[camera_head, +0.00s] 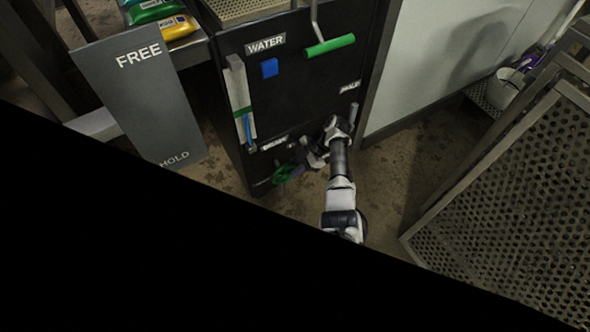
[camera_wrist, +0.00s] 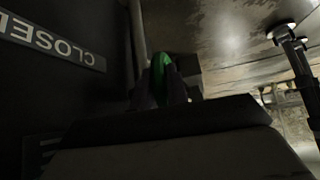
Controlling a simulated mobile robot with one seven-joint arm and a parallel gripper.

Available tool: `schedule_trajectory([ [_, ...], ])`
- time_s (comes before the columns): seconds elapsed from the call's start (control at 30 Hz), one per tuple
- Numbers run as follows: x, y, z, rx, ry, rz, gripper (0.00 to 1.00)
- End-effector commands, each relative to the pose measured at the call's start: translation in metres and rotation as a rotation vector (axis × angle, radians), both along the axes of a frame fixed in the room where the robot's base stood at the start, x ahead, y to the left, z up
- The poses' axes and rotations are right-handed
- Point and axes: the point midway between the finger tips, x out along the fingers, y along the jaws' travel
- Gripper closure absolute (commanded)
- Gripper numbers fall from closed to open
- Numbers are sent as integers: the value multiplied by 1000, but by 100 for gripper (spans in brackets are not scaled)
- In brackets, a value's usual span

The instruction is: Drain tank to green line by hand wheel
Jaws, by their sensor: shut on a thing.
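A green hand wheel (camera_head: 283,174) sits low on the front of the black cabinet (camera_head: 310,85). My gripper (camera_head: 299,168) is at the wheel's right side and shut on its rim. In the wrist view, a green piece of the wheel (camera_wrist: 163,72) shows between the dark fingers (camera_wrist: 165,92); the rest of the wheel is hidden. A pale upright level gauge (camera_head: 236,88) is on the cabinet's left side. It has a green line (camera_head: 242,111) across it and a blue column (camera_head: 249,130) below. The exact gap between blue and green is too small to tell.
A WATER label (camera_head: 265,44), a blue square (camera_head: 270,68) and a green-handled lever (camera_head: 330,46) are higher on the cabinet. A grey FREE/HOLD board (camera_head: 140,95) stands left. A perforated metal rack (camera_head: 510,190) stands right. A CLOSED label (camera_wrist: 55,42) is close in the wrist view.

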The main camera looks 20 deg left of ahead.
Motion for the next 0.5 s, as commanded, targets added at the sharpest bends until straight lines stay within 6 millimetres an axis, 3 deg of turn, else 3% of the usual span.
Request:
schedule_trajectory([
  [0.27,2,0,-1,2,-5,-5,100],
  [0.3,2,0,-1,1,-6,-5,83],
  [0.43,1,0,0,1,-4,-5,66],
  [0.5,1,0,-1,1,-4,-4,63],
])
